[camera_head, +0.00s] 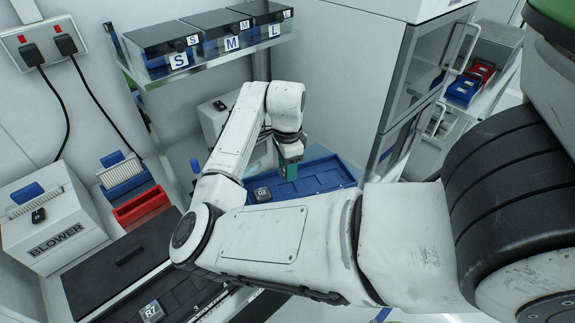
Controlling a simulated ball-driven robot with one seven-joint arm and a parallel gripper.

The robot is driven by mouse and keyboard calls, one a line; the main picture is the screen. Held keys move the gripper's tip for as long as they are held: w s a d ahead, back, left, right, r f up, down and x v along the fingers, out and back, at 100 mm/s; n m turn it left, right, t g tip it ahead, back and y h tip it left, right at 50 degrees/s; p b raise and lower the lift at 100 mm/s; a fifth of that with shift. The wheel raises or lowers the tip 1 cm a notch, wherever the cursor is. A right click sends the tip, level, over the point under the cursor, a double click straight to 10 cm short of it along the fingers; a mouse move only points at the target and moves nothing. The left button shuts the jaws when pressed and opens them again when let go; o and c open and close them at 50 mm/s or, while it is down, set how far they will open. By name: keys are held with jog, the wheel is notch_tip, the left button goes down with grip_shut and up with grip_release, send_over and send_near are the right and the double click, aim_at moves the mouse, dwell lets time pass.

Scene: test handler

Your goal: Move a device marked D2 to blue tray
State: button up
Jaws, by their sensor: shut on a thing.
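The blue tray (325,176) lies behind my arm, in the middle of the view. A small dark device (262,193) with a light label sits at its left end; the label is too small to read surely, perhaps D2 or O2. My gripper (288,172) points down over the tray, to the right of that device. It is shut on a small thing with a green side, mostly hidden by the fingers. I cannot read any mark on it or tell whether it touches the tray. Another dark device (152,311), marked R7, is at the lower left.
A white BLOWER box (50,222), a red bin (141,206) and a blue bin (124,176) stand at the left. A shelf with S, M and L boxes (230,44) hangs above. A glass-doored cabinet (408,85) stands right of the tray. My arm hides the tray's front.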

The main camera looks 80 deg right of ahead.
jog(key=b, duration=0.3)
send_over(287, 190)
jog(key=shift+f, duration=2.5)
jog(key=shift+p, duration=0.35)
jog(key=shift+f+b, duration=0.4)
jog(key=shift+f, duration=0.25)
dwell(0.3)
jog(key=o, duration=0.8)
jog(key=shift+o, duration=0.2)
jog(key=shift+r+p, duration=0.15)
jog(key=shift+p, duration=0.2)
